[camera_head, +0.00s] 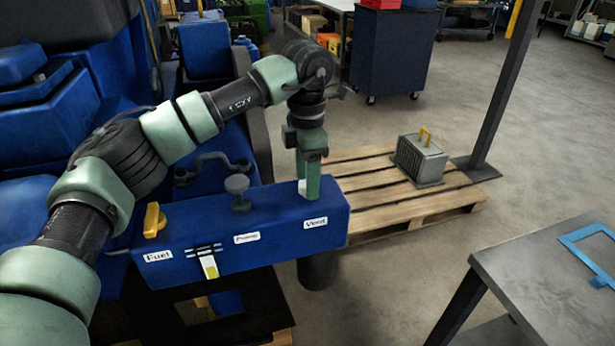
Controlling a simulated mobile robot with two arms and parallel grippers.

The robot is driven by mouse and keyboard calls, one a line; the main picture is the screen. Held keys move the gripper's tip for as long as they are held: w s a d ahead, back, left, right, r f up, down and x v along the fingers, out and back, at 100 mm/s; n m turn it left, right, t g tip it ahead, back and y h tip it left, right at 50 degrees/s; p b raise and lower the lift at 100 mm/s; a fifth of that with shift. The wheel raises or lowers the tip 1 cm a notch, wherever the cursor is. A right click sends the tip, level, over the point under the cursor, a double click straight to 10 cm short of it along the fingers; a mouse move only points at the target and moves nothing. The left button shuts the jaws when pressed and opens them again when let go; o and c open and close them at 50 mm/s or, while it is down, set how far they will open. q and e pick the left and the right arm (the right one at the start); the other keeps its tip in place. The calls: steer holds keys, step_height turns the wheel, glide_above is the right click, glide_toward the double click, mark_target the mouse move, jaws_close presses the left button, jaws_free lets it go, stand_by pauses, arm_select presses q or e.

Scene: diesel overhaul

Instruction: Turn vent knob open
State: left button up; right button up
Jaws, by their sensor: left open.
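A blue box (270,251) carries labels reading Fuel, a blurred middle one and Vent (315,222). My left gripper (309,190) points down at the top of the box, just behind the Vent label. It is open. I cannot make out the vent knob, as the gripper covers that spot, and I cannot tell whether the fingers are around it or touching it. A yellow knob (154,220) stands above the Fuel label. A grey round knob (238,188) stands upright in the middle. My right gripper is not in view.
A wooden pallet (440,203) with a grey finned part (418,160) on it lies right of the box. A grey table (535,268) with a blue frame (590,250) is at the lower right. Blue machinery (50,120) stands behind my left arm. A dark post (505,90) rises behind the pallet.

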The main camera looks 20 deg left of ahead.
arm_select(q)
step_height(320, 180, up, 8)
steer(key=shift+f+b, duration=0.25)
steer(key=shift+b, duration=0.1)
